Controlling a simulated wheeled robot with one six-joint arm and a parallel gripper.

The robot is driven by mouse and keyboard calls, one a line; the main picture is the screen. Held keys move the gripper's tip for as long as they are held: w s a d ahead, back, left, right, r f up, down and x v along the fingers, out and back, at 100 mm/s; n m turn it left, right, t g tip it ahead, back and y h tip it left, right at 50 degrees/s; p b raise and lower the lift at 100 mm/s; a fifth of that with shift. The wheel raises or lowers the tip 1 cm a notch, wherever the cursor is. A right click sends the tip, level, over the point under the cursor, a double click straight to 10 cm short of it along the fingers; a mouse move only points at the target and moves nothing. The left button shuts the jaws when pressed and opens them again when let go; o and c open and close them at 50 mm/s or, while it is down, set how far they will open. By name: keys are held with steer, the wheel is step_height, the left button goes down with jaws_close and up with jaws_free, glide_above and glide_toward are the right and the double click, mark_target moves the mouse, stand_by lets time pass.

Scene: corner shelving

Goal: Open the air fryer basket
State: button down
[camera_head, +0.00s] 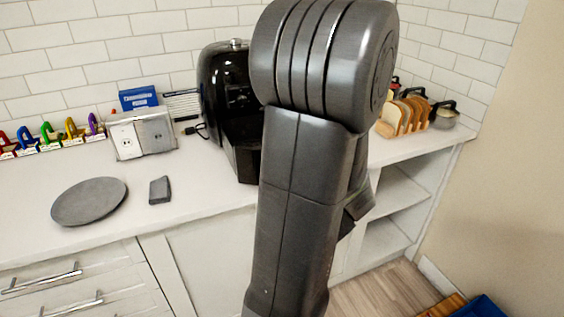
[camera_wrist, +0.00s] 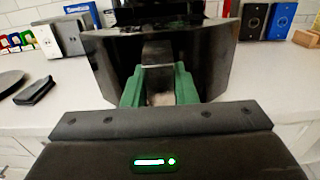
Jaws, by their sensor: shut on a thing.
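The black air fryer (camera_head: 215,88) stands on the counter against the tiled wall, partly hidden behind my arm in the head view. Its dark basket (camera_head: 243,162) juts out low at the front of the body; how far it is out is hidden by my arm. In the wrist view the basket (camera_wrist: 108,66) fills the upper middle. My gripper (camera_wrist: 158,92) has green fingers closed on either side of the basket's grey handle (camera_wrist: 159,52). The gripper itself is hidden in the head view.
A round grey plate (camera_head: 89,201) and a small dark block (camera_head: 159,190) lie on the counter to the left. A bread rack (camera_head: 403,115) and pots stand at right. Open shelves (camera_head: 395,195) are below.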

steer(key=shift+s, duration=0.15)
steer(key=c, duration=1.2)
jaws_free()
steer(key=shift+o, duration=0.2)
steer(key=v, duration=1.3)
steer(key=shift+s+b, duration=0.3)
steer(key=shift+s, duration=0.05)
steer(key=shift+d, duration=0.15)
steer(key=shift+p+x, duration=0.3)
steer(key=shift+x, duration=6.45)
